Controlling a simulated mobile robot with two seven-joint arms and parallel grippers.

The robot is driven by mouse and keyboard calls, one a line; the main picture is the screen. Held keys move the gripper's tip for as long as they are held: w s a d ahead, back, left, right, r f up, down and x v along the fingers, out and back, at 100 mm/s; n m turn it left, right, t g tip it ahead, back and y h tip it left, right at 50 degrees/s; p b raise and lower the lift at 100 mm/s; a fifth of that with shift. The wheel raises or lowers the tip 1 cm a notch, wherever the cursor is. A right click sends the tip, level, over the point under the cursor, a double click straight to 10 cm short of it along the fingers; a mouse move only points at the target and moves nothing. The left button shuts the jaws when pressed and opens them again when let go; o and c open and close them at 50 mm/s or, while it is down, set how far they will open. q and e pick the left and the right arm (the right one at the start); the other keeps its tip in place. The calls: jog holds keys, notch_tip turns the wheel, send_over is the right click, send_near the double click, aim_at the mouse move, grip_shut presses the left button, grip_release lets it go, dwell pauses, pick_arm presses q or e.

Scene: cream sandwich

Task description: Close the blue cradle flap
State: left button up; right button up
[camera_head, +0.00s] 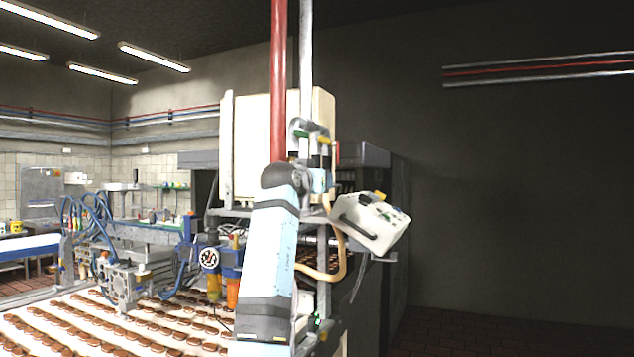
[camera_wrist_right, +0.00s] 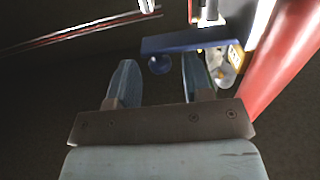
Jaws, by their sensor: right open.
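In the head view one of my arms covers the middle, and neither gripper can be made out.
A red pipe (camera_wrist_right: 284,80) runs close to the right of my right gripper. In the head view a conveyor (camera_head: 110,318) carries rows of dark cookies at lower left. A white control box (camera_head: 370,222) hangs right of my arm. The far right floor is clear.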

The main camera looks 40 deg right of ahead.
jog(key=b+v, duration=0.2)
jog(key=v, duration=1.1)
jog(key=shift+a, duration=0.25)
jog(key=shift+f, duration=0.15)
